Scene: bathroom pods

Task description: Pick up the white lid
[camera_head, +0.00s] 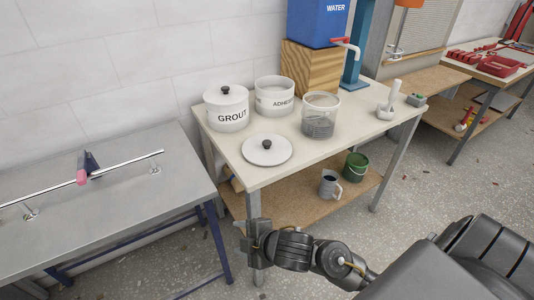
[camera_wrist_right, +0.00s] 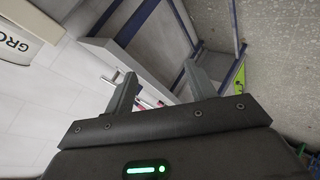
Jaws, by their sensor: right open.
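The white lid (camera_head: 255,157), a round disc with a black knob, lies flat on the table (camera_head: 222,145) near its front left corner. My right gripper (camera_head: 240,235) is beside the table's front left leg in the head view, lower in the picture than the lid and apart from it. In the right wrist view its two fingers (camera_wrist_right: 160,85) are spread with nothing between them. The lid does not show in that view. My left gripper is in neither view.
A lidded white GROUT pot (camera_head: 227,116), an open ADHESIVE pot (camera_head: 274,104) and a clear container (camera_head: 320,117) stand behind the lid. The GROUT pot also shows in the wrist view (camera_wrist_right: 14,45). A grey bench (camera_head: 110,215) is left.

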